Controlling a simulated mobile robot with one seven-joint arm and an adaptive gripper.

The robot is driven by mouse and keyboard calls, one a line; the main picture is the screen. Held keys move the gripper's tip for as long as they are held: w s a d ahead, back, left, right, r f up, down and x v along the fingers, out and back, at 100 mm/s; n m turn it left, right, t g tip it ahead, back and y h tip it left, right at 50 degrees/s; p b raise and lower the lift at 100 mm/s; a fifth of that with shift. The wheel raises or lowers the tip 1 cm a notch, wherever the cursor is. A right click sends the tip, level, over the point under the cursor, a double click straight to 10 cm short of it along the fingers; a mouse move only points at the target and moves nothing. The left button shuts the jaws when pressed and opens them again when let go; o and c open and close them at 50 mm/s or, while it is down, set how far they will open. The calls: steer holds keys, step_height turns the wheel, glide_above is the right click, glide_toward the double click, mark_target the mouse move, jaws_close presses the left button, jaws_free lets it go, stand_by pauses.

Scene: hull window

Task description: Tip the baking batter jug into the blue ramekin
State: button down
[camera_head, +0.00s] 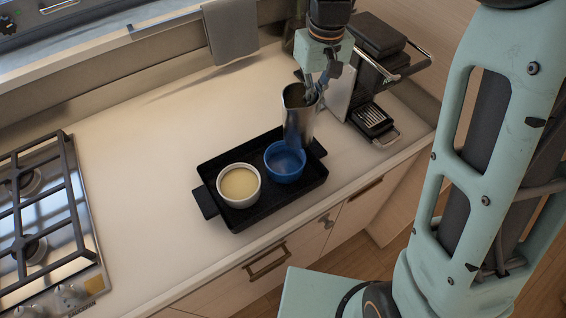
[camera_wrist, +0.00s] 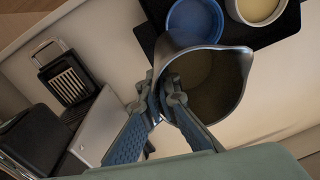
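The steel jug (camera_head: 299,122) is at the back right edge of the black tray, close behind the blue ramekin, and looks near upright. My gripper (camera_head: 314,92) is at its rim. In the wrist view my gripper (camera_wrist: 160,98) has the wall of the jug (camera_wrist: 226,92) between its fingers, one finger inside the mouth. The jug's inside looks dim; I cannot tell how much batter it holds. The blue ramekin (camera_head: 285,168) stands on the tray and looks empty inside. It also shows in the wrist view (camera_wrist: 195,20), beyond the jug's rim.
A white ramekin (camera_head: 239,186) with pale yellow filling stands left of the blue one on the black tray (camera_head: 258,217). The counter (camera_head: 150,150) between hob and tray is clear.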

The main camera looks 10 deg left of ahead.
steer(key=shift+r, duration=0.1)
stand_by(0.8)
steer(key=shift+w+d+r+t+h+b, duration=0.1)
steer(key=shift+w+r+t+h+b, duration=0.1)
steer(key=shift+r+t+b, duration=0.3)
steer(key=shift+w+d+r+t+h+b, duration=0.1)
steer(key=shift+r+t+h+b, duration=0.1)
steer(key=shift+t+b, duration=0.45)
steer(key=shift+r+t+h+b, duration=0.25)
steer(key=shift+t+h+b, duration=0.4)
steer(key=shift+b, duration=1.3)
steer(key=shift+r+t, duration=0.2)
steer(key=shift+t, duration=0.1)
steer(key=shift+w+f+b, duration=0.1)
steer(key=shift+w+b, duration=0.05)
steer(key=shift+b, duration=0.3)
